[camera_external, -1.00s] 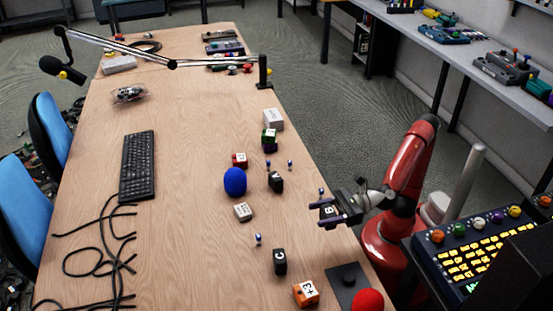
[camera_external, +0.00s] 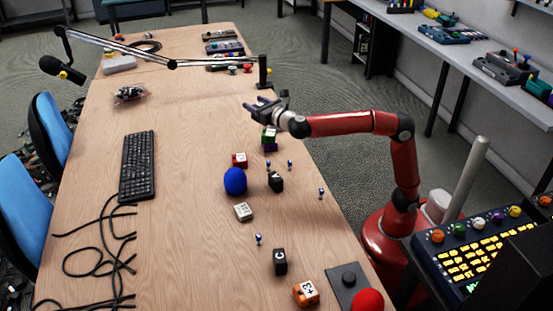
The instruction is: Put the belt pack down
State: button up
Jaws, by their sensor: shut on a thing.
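My gripper (camera_external: 256,104) is held over the far right part of the wooden table, short of the black post. It is shut on the belt pack, a small dark box; in this view the pack hardly shows between the dark fingers, and its label cannot be read. Two similar black boxes with white letter labels stand on the table: one (camera_external: 276,182) right of the blue ball and one (camera_external: 280,262) nearer the front. My gripper is apart from both.
A green and purple block (camera_external: 269,139), a red block (camera_external: 239,160), a blue ball (camera_external: 235,182), a white box (camera_external: 243,212) and an orange block (camera_external: 306,293) stand along the right side. A keyboard (camera_external: 138,165) lies left. The table between is clear.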

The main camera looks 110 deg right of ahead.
jog(key=s+d+r+m+g+h+p, duration=0.1)
jog(key=s+d+m+g, duration=0.2)
jog(key=d, duration=0.5)
jog(key=s+d+r+m+g, duration=0.1)
jog(key=s+d+r+g, duration=0.15)
jog(key=s+d, duration=0.35)
jog(key=s+d+r+m+g+h+p, duration=0.1)
jog(key=s+d+m+g, duration=0.2)
jog(key=d, duration=0.6)
jog(key=shift+n+g, duration=0.35)
jog(key=shift+n, duration=0.15)
jog(key=shift+s+d+f+b, duration=0.15)
jog(key=shift+f+b, duration=0.75)
jog(key=shift+f, duration=4.15)
jog(key=shift+s+a+f+b, duration=0.15)
jog(key=shift+f+b, duration=0.7)
jog(key=shift+f, duration=4.2)
jog(key=shift+d, duration=0.1)
jog(key=shift+f, duration=0.15)
jog(key=o, duration=1.1)
jog(key=shift+c, duration=0.2)
